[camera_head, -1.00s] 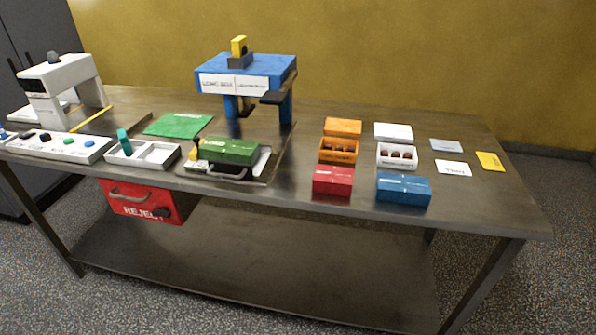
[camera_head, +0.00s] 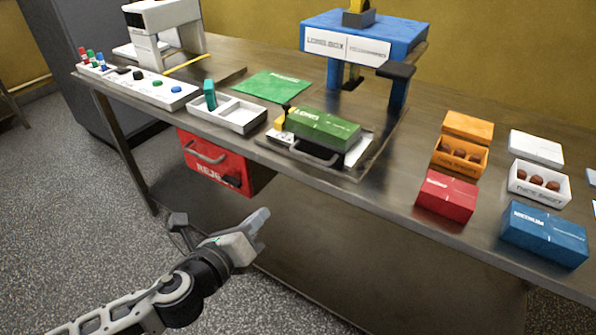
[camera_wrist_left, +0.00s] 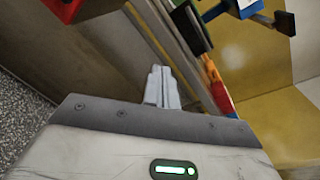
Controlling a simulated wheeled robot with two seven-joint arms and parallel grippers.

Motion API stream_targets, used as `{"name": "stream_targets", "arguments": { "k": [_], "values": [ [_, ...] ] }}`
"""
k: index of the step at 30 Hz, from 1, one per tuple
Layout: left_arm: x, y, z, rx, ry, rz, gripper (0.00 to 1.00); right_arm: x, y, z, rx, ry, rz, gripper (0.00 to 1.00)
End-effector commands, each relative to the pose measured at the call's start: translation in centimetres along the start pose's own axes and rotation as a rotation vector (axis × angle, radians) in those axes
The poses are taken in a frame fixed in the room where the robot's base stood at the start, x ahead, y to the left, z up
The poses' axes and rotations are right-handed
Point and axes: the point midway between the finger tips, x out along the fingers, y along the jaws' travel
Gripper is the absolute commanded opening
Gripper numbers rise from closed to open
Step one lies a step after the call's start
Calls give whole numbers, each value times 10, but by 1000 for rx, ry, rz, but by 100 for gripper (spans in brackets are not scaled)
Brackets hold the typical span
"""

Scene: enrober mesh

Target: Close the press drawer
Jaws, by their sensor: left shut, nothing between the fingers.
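The blue press (camera_head: 415,32) stands at the back of the metal table. Its drawer (camera_head: 352,172) is a flat tray with a dark curved handle, pulled out toward the table's front edge. A long green box (camera_head: 335,130) lies on the drawer. My left gripper (camera_head: 262,218) is shut and empty, in front of the table and below its top, apart from the drawer and handle. Its closed fingers (camera_wrist_left: 161,86) also show in the left wrist view. My right gripper is not in view.
A red reject bin (camera_head: 215,160) hangs under the table edge, close behind my left gripper. A white divided tray (camera_head: 240,115) stands left of the drawer. Red (camera_head: 447,195) and blue (camera_head: 545,235) boxes stand to the right. The floor in front is clear.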

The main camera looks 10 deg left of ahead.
Motion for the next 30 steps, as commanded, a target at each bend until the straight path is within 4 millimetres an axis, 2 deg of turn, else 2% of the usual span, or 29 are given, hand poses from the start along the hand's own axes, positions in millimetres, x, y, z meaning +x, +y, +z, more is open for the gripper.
{"name": "stream_targets", "arguments": {
  "k": [1,3,7,11,24,30],
  "values": [
    [5,-1,8,219,-34,-44,0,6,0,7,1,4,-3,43],
    [6,-8,20,457,-76,-83,0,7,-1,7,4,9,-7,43],
    [9,-16,32,678,-123,-114,0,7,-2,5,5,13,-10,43],
    [22,-21,37,707,-132,-115,0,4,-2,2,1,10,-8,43],
    [111,-35,43,699,-129,-116,0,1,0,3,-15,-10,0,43],
    [136,-37,43,698,-127,-114,0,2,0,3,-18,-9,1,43]
  ]
}}
